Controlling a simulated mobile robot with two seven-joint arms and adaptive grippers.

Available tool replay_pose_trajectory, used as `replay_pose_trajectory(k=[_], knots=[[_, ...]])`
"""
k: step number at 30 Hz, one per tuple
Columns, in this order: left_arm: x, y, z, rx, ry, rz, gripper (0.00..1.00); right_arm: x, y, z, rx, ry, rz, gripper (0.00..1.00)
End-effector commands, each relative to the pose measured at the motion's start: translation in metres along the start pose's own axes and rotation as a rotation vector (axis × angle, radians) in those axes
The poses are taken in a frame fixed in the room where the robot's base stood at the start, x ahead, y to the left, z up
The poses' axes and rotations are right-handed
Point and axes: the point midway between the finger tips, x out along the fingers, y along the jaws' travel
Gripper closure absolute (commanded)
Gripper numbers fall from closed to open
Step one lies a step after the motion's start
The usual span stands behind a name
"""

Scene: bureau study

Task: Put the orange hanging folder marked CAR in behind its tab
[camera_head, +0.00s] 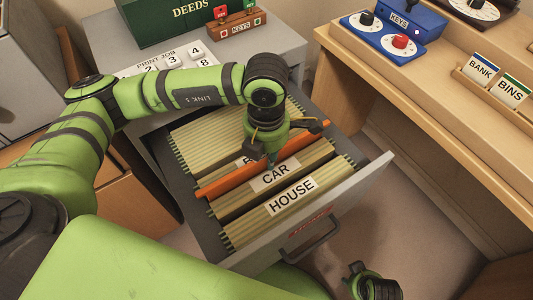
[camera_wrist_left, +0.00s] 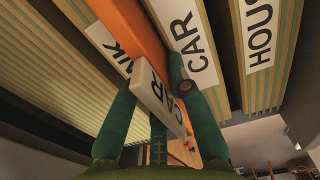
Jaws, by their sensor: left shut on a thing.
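The orange hanging folder (camera_head: 226,183) lies lengthwise across the open drawer (camera_head: 347,205), just behind the white CAR tab (camera_head: 275,174) and in front of a partly hidden tab. The left wrist view shows the orange folder (camera_wrist_left: 132,22) beside the CAR tab (camera_wrist_left: 186,40). My left gripper (camera_head: 271,160) points down at the folder's middle. In the left wrist view its green fingers (camera_wrist_left: 153,95) are shut on the folder's own small white CAR label. How deep the folder sits is hard to tell. My right gripper (camera_head: 372,284) is low at the bottom edge, its jaws unclear.
Green-striped folders and a HOUSE tab (camera_head: 291,196) fill the drawer's front. A green DEEDS box (camera_head: 165,22) and a keys rack (camera_head: 237,26) stand on the cabinet (camera_head: 285,45). The wooden desk (camera_head: 420,90) at right holds blue dial boxes and a label holder.

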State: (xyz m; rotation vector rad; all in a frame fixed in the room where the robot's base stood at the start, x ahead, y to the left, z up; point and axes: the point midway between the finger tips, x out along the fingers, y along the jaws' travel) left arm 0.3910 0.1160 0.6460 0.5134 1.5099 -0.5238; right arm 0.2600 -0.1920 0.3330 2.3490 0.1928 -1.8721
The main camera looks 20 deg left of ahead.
Motion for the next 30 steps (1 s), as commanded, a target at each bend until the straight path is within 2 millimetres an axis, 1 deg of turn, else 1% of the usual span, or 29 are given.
replay_pose_trajectory(k=[5, 6, 7, 17, 20, 23, 30], knots=[[0.000, 0.000, 0.000, 0.000, 0.000, 0.000, 1.00, -0.001, 0.000, 0.000, 0.000, 0.001, 0.000, 0.60], [0.000, 0.000, 0.000, 0.000, 0.000, 0.000, 0.67, -0.001, 0.000, 0.000, 0.000, 0.001, 0.000, 0.60], [0.000, 0.000, 0.000, 0.000, 0.000, 0.000, 0.55, -0.001, 0.000, 0.000, 0.000, 0.001, 0.000, 0.60], [0.000, 0.000, 0.000, 0.000, 0.001, 0.000, 0.55, 0.000, 0.000, 0.000, 0.000, 0.001, 0.000, 0.60], [-0.006, 0.000, 0.000, 0.000, -0.001, 0.000, 0.55, 0.000, 0.000, -0.001, 0.000, 0.001, 0.000, 0.60], [-0.020, 0.000, 0.001, 0.001, -0.004, 0.001, 0.55, 0.000, 0.000, -0.001, 0.000, 0.001, 0.000, 0.60], [-0.071, 0.000, 0.001, 0.002, -0.005, 0.002, 0.55, 0.000, 0.000, -0.001, 0.000, 0.001, 0.000, 0.60]])
